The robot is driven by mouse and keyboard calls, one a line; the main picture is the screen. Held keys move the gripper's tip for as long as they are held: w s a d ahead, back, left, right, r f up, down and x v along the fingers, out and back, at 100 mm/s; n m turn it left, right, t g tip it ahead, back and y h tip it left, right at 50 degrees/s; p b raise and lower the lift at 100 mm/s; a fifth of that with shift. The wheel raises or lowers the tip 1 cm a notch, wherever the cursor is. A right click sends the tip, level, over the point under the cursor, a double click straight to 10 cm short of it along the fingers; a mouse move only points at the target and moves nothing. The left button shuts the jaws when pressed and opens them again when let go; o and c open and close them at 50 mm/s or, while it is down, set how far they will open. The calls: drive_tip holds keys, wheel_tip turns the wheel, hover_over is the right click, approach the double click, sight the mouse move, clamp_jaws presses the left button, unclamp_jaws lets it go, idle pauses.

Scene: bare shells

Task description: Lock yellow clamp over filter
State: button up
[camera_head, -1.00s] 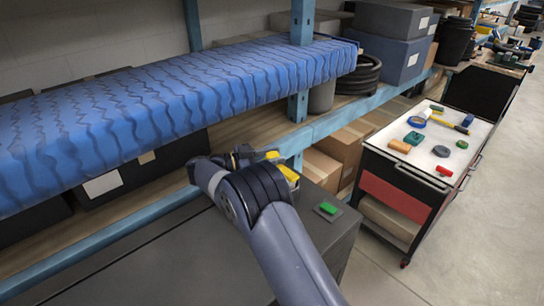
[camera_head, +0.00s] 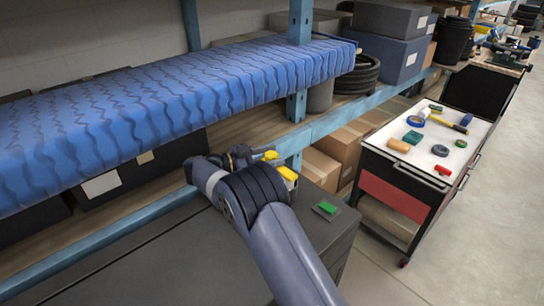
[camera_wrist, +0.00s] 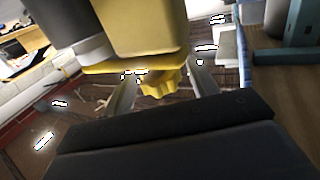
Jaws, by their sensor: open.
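The yellow clamp (camera_wrist: 140,25) fills the top middle of the wrist view, with a plate and a ridged yellow knob-like part (camera_wrist: 158,85) below. My gripper (camera_wrist: 162,80) is open, one finger on each side of that part; I cannot tell whether either touches it. A grey cylindrical body (camera_wrist: 88,48) beside the clamp may be the filter. In the head view, yellow pieces of the clamp (camera_head: 288,173) show just right of my gripper (camera_head: 243,156), which is partly hidden behind my arm. The latch state is unclear.
A dark cabinet top (camera_head: 110,265) lies below my arm, with a small green-topped item (camera_head: 326,208) on it. A shelf with a blue ridged slab (camera_head: 170,105) stands behind. A tool cart (camera_head: 470,145) with small items stands right. Floor beyond is clear.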

drive_tip(key=b+v, duration=0.2)
drive_tip(key=v, duration=0.8)
drive_tip(key=p+x, duration=0.2)
drive_tip(key=x, duration=0.8)
drive_tip(key=shift+w+d+r+p, duration=0.1)
drive_tip(key=shift+d+p, duration=0.2)
drive_tip(key=shift+t, duration=0.3)
drive_tip(key=shift+n, duration=0.3)
